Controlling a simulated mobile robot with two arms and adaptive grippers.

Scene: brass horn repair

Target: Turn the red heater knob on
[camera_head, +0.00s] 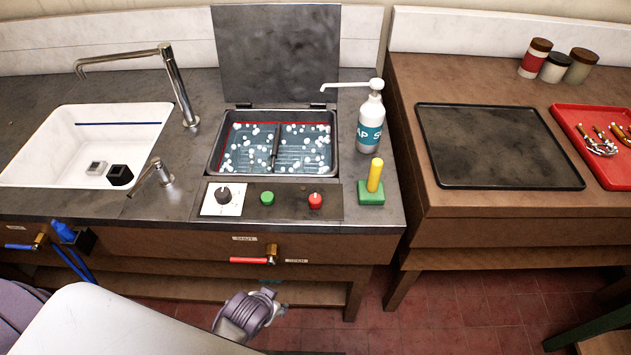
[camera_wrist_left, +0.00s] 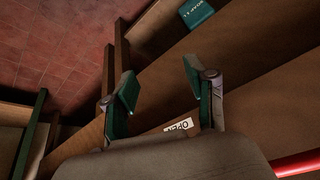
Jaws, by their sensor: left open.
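The red heater knob (camera_head: 315,200) stands on the dark control panel (camera_head: 290,213) in front of the open tank (camera_head: 275,143). A green knob (camera_head: 267,198) and a black dial on a white plate (camera_head: 223,197) are to its left. My left gripper (camera_wrist_left: 168,88) is open and empty in the left wrist view, its two green-padded fingers apart before the wooden bench front. In the head view my grey wrist (camera_head: 248,315) is below and in front of the bench, well below the knob; its fingers cannot be made out there. My right gripper is not in view.
A red-handled lever valve (camera_head: 250,260) juts from the bench front below the panel. A green block with a yellow peg (camera_head: 373,185) and a soap bottle (camera_head: 370,125) stand right of the panel and tank. A white sink (camera_head: 90,145) lies left.

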